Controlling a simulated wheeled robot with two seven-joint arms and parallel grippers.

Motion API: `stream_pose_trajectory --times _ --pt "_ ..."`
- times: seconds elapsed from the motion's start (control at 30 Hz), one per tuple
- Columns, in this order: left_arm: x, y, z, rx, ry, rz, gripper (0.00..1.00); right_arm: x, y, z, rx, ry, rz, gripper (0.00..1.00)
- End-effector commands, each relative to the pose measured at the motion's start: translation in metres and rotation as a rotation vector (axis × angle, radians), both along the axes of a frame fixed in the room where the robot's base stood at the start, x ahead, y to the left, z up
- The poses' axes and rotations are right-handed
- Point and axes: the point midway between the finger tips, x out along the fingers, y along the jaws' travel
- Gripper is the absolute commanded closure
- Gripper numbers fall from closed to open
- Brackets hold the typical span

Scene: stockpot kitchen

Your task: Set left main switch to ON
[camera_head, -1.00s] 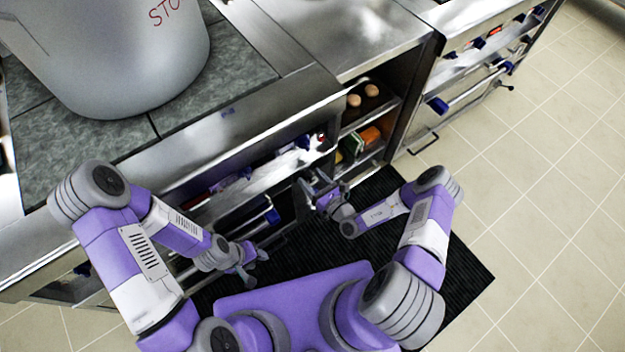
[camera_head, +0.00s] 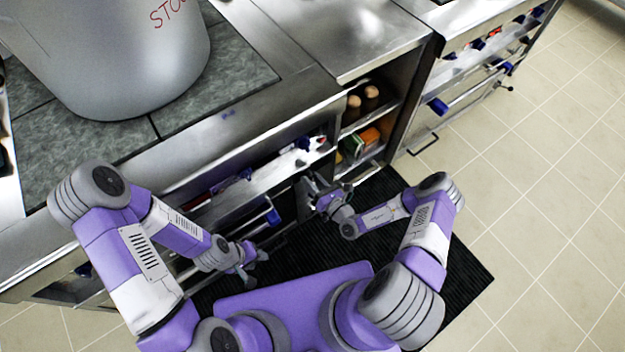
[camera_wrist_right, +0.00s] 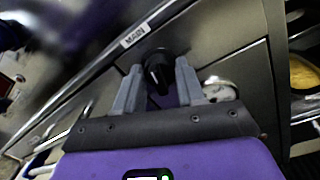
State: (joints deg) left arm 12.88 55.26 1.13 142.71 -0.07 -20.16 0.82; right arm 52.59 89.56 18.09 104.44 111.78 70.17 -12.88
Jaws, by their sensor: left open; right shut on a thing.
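The left main switch is a black knob (camera_wrist_right: 157,68) beside a white MAIN label (camera_wrist_right: 135,36) on the steel front panel. My right gripper (camera_wrist_right: 158,84) has its two fingers on either side of this knob and is shut on it. In the head view my right gripper (camera_head: 314,186) is at the stove front, left of the open shelves, and hides the knob. My left gripper (camera_head: 252,268) is open and empty, low in front of the stove, away from the switch.
A large stockpot (camera_head: 120,60) stands on the stove top at the upper left. Open shelves (camera_head: 368,122) hold eggs and boxes to the right of my right gripper. A second stove front with a blue-ended rail (camera_head: 470,95) is further right. A dark mat (camera_head: 440,255) covers the floor.

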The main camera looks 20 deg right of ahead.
Motion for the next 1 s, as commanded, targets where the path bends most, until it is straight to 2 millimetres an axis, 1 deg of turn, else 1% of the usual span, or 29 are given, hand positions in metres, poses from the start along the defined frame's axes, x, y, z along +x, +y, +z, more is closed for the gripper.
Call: stream_pose_trajectory --times 0.4,1.0 --pt "0.0 0.0 0.0034 0.0 0.0 0.0 0.57 -0.0007 -0.0003 -0.0019 0.371 0.136 0.0 0.92" --pt "0.0 0.0 0.0005 0.0 0.0 0.0 0.57 -0.0013 0.0006 -0.0043 0.902 0.33 -0.001 0.92"
